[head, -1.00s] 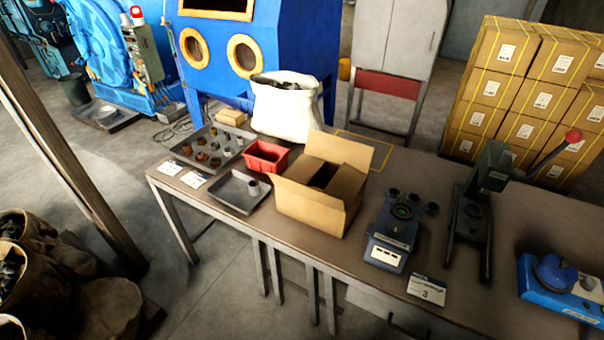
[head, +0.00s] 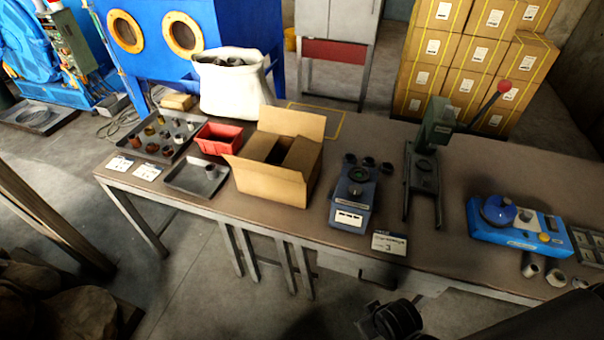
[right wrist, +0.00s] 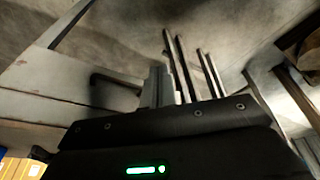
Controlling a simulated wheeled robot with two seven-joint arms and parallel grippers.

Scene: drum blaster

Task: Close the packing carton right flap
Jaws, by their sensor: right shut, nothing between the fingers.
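The tan packing carton (head: 270,186) stands on the workbench, left of the middle in the head view. Its back flap (head: 292,121) stands up. A narrow flap edge sticks out at its left. A tan panel (head: 301,155) lies at the right of the opening, and I cannot tell how far this right flap is folded. Dark gaps show inside. My right arm enters at the bottom right of the head view, its black end low before the bench, apart from the carton. In the right wrist view my right gripper (right wrist: 160,86) is shut and empty. My left gripper is out of view.
On the bench (head: 290,234), a red bin (head: 218,139) and grey tray (head: 197,178) stand left of the carton. A blue device (head: 352,198), a green press (head: 434,130) and a blue fixture (head: 515,222) stand to its right. A white sack (head: 230,85) is behind.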

